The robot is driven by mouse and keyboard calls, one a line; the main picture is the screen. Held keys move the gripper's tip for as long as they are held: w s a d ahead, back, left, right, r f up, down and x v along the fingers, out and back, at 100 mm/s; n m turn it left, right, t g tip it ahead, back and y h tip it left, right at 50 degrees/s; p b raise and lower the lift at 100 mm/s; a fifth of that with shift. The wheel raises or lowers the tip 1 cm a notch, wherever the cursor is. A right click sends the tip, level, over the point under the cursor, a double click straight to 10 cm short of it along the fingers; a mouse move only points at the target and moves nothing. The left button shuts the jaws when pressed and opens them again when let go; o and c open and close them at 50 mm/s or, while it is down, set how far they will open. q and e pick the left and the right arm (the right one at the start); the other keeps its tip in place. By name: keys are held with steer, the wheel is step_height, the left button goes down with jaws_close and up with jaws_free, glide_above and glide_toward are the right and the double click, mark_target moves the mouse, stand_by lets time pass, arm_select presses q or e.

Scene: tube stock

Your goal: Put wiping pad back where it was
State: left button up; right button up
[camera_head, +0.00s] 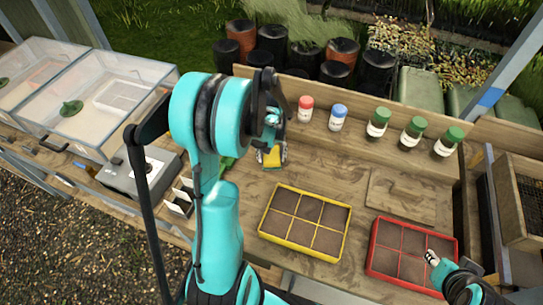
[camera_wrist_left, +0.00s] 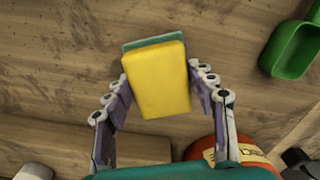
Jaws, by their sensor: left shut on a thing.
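The wiping pad (camera_wrist_left: 157,78) is a yellow block with a green layer along its back edge. It sits between the fingers of my left gripper (camera_wrist_left: 160,92), which is shut on it. In the head view the pad (camera_head: 271,157) shows below my left gripper (camera_head: 272,140), over the wooden bench. I cannot tell whether it touches the bench. My left arm hides part of the bench around it. My right gripper (camera_head: 432,258) is over the red tray at the lower right, too small to tell whether it is open.
A green scoop (camera_wrist_left: 292,48) lies beside the pad. A red-capped bottle (camera_head: 306,109) and blue-capped bottle (camera_head: 338,117) stand behind, with green-capped bottles (camera_head: 412,133) to the right. The yellow tray (camera_head: 292,244) and red tray (camera_head: 372,270) hold soil. Bench between pad and trays is clear.

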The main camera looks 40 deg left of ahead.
mark_target(272, 154)
arm_select(q)
steer(key=shift+f, duration=0.15)
steer(key=o, duration=1.2)
steer(key=shift+r, duration=0.25)
step_height(272, 154, up, 11)
steer(key=p, duration=0.4)
steer(key=s+d+r+m+t, duration=0.3)
steer(key=s+d+r+m, duration=0.1)
steer(key=d, duration=0.5)
steer(key=s+d+r+m+t, duration=0.4)
steer(key=s+d, duration=0.1)
steer(key=d, duration=0.5)
steer(key=shift+d+r, duration=0.15)
steer(key=shift+d, duration=0.1)
